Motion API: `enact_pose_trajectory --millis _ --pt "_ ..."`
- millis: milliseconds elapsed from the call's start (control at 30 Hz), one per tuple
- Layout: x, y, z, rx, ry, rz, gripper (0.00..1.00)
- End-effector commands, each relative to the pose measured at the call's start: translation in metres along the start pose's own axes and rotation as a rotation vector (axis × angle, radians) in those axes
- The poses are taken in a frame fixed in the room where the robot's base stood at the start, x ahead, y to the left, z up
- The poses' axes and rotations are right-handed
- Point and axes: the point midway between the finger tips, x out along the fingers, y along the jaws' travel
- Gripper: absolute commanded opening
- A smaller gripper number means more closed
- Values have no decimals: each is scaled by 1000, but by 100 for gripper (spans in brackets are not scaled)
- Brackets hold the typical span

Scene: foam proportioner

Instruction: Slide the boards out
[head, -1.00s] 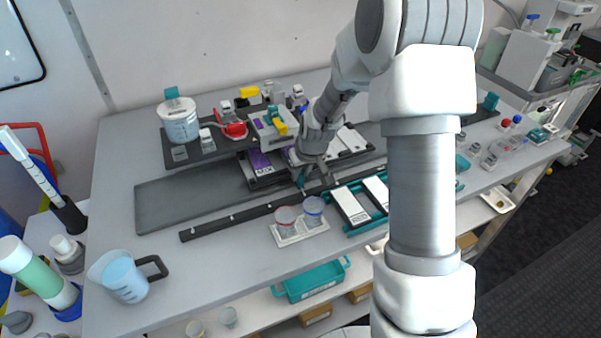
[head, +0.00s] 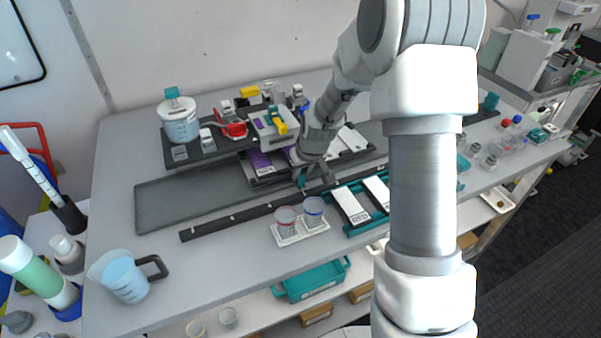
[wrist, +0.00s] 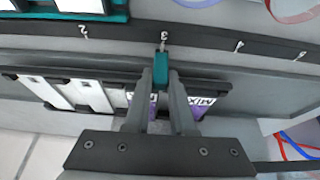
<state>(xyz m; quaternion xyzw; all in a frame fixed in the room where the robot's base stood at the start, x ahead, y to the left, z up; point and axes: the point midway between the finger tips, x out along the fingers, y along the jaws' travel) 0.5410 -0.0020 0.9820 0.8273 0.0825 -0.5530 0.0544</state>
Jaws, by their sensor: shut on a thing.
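A dark carriage (wrist: 72,107) bears several boards in a grey track. Two purple boards marked MIX (wrist: 208,106) lie at one end, and white boards (wrist: 85,97) lie at the other. In the head view a purple board (head: 259,160) shows left of my gripper (head: 303,182), with pale boards to its right. In the wrist view my gripper (wrist: 161,84) is shut on a small teal handle (wrist: 161,70) by the black rail (wrist: 200,40), close to its mark 3. My fingers and palm hide parts of the carriage and boards.
A proportioner block (head: 273,127) and hoses stand behind the carriage. Two small cups (head: 286,217) and a teal rack of white boards (head: 350,205) stand in front of the rail. The left stretch of track (head: 190,198) is bare. A measuring jug (head: 124,277) stands front left.

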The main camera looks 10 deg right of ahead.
Motion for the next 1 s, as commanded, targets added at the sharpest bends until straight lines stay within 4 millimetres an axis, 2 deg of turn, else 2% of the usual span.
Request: enact_pose_trajectory --millis 167,267,700,1000 --pt "1 21 0 6 1 3 0" --pt "1 41 1 9 1 5 0" --pt "0 158 1 8 2 6 0" --pt "0 221 1 5 1 4 0"
